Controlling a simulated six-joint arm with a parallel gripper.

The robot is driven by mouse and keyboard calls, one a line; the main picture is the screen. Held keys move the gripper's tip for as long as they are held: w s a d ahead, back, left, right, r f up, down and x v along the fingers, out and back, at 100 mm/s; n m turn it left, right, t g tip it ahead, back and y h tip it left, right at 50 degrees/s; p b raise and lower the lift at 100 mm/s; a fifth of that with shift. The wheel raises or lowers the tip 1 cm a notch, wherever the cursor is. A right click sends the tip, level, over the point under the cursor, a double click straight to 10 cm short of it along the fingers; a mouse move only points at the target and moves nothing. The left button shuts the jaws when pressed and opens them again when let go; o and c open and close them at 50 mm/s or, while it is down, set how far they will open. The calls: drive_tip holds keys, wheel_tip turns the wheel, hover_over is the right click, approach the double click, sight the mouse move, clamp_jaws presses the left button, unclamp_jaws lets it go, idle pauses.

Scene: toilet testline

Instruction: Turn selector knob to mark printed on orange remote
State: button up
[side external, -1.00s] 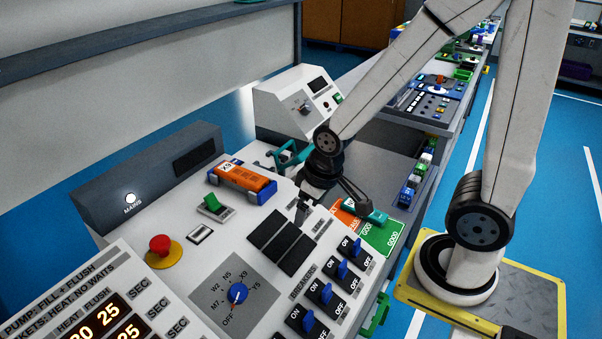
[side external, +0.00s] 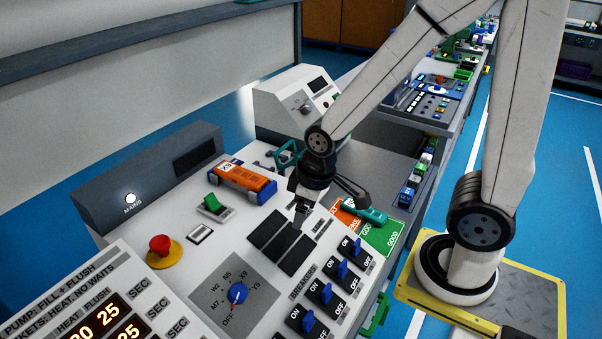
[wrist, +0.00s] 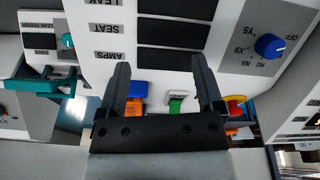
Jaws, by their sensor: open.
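The blue selector knob (side external: 237,293) sits on a grey plate on the sloped panel, ringed by the marks OFF, M7, W2, N5, X9 and Y5. Its white pointer appears to face OFF. It also shows at the upper right of the wrist view (wrist: 269,46). The orange remote (side external: 248,177) lies in a blue holder at the panel's back, with a small white label whose text I cannot read surely. My gripper (side external: 301,216) is open and empty above the dark display windows, behind and right of the knob. Both fingers show in the wrist view (wrist: 160,66).
Breaker switches (side external: 326,293) with blue levers stand right of the knob. A teal-handled tool (side external: 365,214) lies near the orange and green cards (side external: 384,238).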

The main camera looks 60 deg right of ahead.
drive_tip(key=n, duration=0.2)
drive_tip(key=n+g, duration=0.2)
drive_tip(key=n, duration=2.6)
hover_over(238, 290)
drive_tip(key=shift+d+r+y, duration=0.3)
drive_tip(key=shift+f, duration=0.15)
drive_tip(key=shift+a+f, duration=0.15)
drive_tip(key=shift+f, duration=1.75)
drive_tip(key=shift+a+f, duration=0.1)
drive_tip(key=shift+f, duration=1.75)
